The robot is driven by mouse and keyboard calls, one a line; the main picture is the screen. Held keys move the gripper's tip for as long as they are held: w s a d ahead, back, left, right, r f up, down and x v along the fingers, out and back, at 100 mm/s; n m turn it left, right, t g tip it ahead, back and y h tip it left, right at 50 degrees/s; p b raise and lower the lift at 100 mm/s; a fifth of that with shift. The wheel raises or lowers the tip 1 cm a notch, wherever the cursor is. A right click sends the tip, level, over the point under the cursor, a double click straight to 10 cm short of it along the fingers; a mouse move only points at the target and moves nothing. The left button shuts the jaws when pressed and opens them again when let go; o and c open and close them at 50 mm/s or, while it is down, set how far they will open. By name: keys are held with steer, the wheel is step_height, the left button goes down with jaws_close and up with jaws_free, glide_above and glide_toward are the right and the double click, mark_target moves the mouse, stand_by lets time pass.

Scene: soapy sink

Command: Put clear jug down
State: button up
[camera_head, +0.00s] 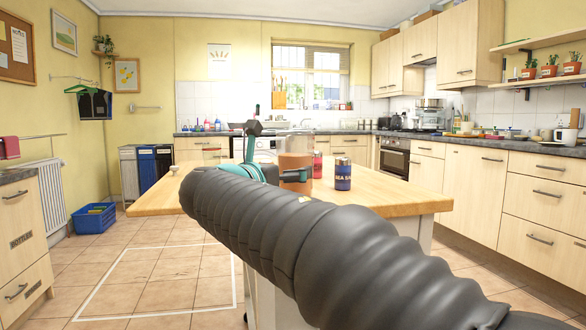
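My gripper (262,160) is at the far end of my dark ribbed arm, with teal and black parts showing. Its fingertips are mostly hidden, and I cannot tell whether it is shut on the container.
A dark blue labelled can (342,177) and a red can (317,165) stand on the island right of the container. Counters with cupboards line the back and right. A blue crate (94,218) is on the floor at left.

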steer(key=v, duration=0.6)
steer(key=shift+s+a, duration=0.2)
steer(key=shift+s, duration=0.15)
steer(key=shift+d, duration=0.1)
steer(key=s+d+f+m+g+y, duration=0.1)
steer(key=s+d+f+m+g, duration=0.3)
steer(key=s+d+f+m, duration=0.5)
steer(key=s+d+f+m+g+y, duration=0.1)
steer(key=s+d+f+m+g, duration=0.35)
steer(key=d+f, duration=0.75)
steer(key=s+d+f+m+g+y, duration=0.2)
steer(key=s+f+m+y, duration=0.3)
steer(key=s+f+m, duration=0.7)
steer(key=s+d+m, duration=0.1)
steer(key=m, duration=0.4)
steer(key=shift+s+m+y, duration=0.2)
steer(key=shift+m+y, duration=0.1)
steer(key=shift+m, duration=0.05)
steer(key=shift+d, duration=0.1)
